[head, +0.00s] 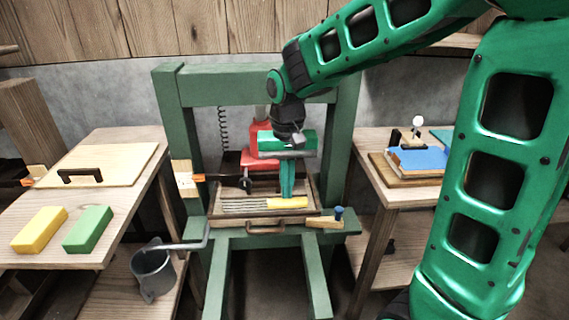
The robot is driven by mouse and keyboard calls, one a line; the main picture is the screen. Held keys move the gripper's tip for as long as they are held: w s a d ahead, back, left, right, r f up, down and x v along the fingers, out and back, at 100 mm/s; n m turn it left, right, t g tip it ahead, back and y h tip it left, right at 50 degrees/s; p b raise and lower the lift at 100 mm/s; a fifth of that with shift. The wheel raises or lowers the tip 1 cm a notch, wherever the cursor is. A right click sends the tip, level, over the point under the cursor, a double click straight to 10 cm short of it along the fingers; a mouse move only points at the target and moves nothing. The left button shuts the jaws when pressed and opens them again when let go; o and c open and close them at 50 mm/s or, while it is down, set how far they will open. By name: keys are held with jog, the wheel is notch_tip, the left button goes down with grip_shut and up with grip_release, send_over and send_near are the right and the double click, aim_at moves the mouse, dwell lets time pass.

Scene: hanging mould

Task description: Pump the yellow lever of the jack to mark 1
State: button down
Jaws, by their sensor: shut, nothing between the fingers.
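The jack stands in a green press frame (172,110) in the middle of the head view.
A left table (120,215) holds a pale board with a black handle, a yellow block (38,229) and a green block (88,229). A grey pot (153,273) is below. A blue-knobbed piece (338,213) is right of the bar. A right bench (395,198) holds a blue item.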

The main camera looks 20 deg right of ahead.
aim_at(287, 206)
jog(key=shift+f, duration=3)
notch_tip(287, 206, up, 13)
jog(key=shift+f, duration=6.65)
notch_tip(287, 206, up, 13)
jog(key=shift+r, duration=0.2)
jog(key=shift+f, duration=0.1)
